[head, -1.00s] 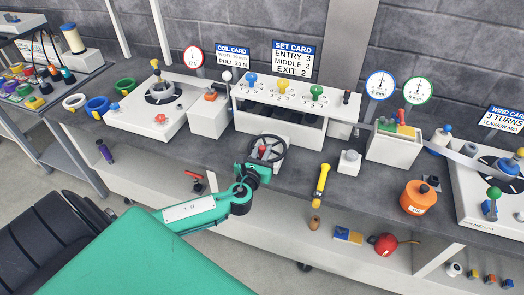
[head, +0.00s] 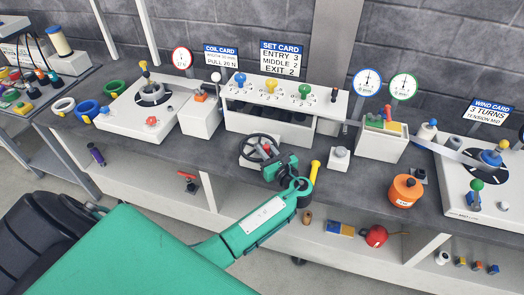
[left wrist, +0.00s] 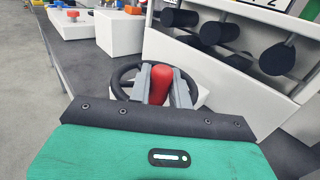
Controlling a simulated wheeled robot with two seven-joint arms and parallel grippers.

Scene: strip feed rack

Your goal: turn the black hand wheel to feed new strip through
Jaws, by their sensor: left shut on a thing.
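The black hand wheel (head: 242,148) stands at the front of the bench below the roller stand; its rim also shows in the left wrist view (left wrist: 121,77). A red handle (left wrist: 161,82) rises at the wheel, and a bit of it shows in the head view (head: 267,148). My left gripper (head: 271,156) reaches over the wheel's right front side. In the left wrist view its two grey fingers (left wrist: 162,78) are shut on the red handle, one on each side. My gripper hides part of the wheel. My right gripper is in neither view.
The white roller stand (head: 270,123) with coloured knobs is close behind the wheel. A yellow-handled tool (head: 315,170) lies right beside my left wrist. A white block with a grey knob (head: 339,157) and an orange canister (head: 404,191) stand further right.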

